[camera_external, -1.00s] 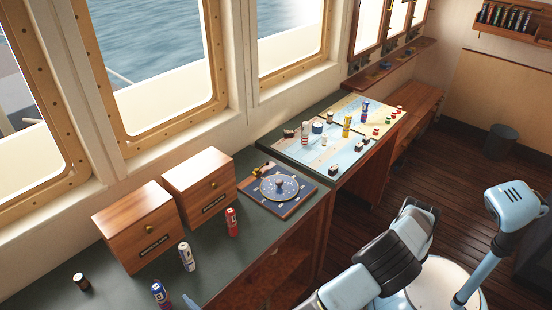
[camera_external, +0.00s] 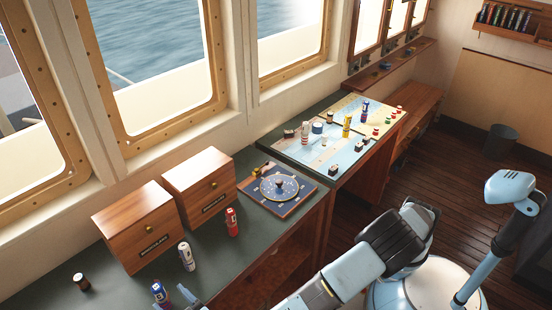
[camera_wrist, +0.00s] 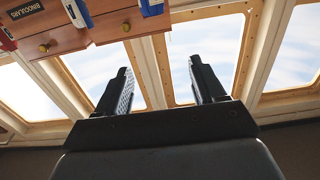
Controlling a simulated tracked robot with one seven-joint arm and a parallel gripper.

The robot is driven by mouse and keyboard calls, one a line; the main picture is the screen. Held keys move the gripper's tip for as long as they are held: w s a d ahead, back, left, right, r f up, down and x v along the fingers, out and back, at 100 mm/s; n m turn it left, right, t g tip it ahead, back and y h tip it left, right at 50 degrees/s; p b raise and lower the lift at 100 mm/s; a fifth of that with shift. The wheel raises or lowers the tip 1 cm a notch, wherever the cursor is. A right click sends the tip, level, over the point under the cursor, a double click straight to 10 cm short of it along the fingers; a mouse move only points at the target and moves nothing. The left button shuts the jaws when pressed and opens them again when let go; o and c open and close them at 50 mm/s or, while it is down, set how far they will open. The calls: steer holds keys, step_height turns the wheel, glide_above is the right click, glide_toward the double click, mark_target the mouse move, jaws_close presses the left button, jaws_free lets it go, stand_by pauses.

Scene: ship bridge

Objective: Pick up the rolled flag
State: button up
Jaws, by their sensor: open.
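Several small rolled flags stand upright on the dark green counter: a red one (camera_external: 231,222), a white one with dark blue (camera_external: 187,256), and a blue one (camera_external: 160,292) at the bottom edge. In the wrist view, two blue-and-white rolls (camera_wrist: 77,13) (camera_wrist: 152,7) show at the top edge, in front of the wooden boxes; which is which I cannot tell. My gripper (camera_wrist: 160,72) is open and empty, its two dark fingers apart, with windows behind them. In the external view only part of my gripper shows at the bottom edge, close to the blue roll.
Two wooden boxes (camera_external: 134,226) (camera_external: 200,184) with knobs stand against the window wall. A round dial on a board (camera_external: 279,187) lies to the right. A chart table (camera_external: 316,160) beyond holds several small pieces. A small dark jar (camera_external: 81,282) stands at the lower left.

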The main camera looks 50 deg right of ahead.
step_height(320, 180, up, 20)
steer(key=w+d+r+n+t, duration=0.1)
steer(key=w+d+n+t, duration=0.35)
steer(key=w+d, duration=0.9)
steer(key=w+d+n+t, duration=0.1)
steer(key=w+d+n, duration=0.75)
steer(key=w, duration=0.75)
steer(key=w+d+n, duration=0.3)
steer(key=d, duration=0.7)
steer(key=w+d+n, duration=0.3)
steer(key=w+d, duration=0.1)
steer(key=d, duration=0.6)
steer(key=w+d+n, duration=0.3)
steer(key=d, duration=0.7)
steer(key=s+d+n+g+h, duration=0.2)
steer(key=s+d+h, duration=0.1)
steer(key=d, duration=1.2)
steer(key=s+d+n+g+h, duration=0.2)
steer(key=d+h, duration=0.1)
steer(key=d, duration=1.1)
steer(key=s+d+f+g+h, duration=0.1)
steer(key=s+d+g+h, duration=0.7)
steer(key=s+d, duration=1.7)
glide_toward(347, 123)
steer(key=shift+s+d+r, duration=0.1)
steer(key=shift+d, duration=0.05)
steer(key=x, duration=0.8)
steer(key=shift+x, duration=2.8)
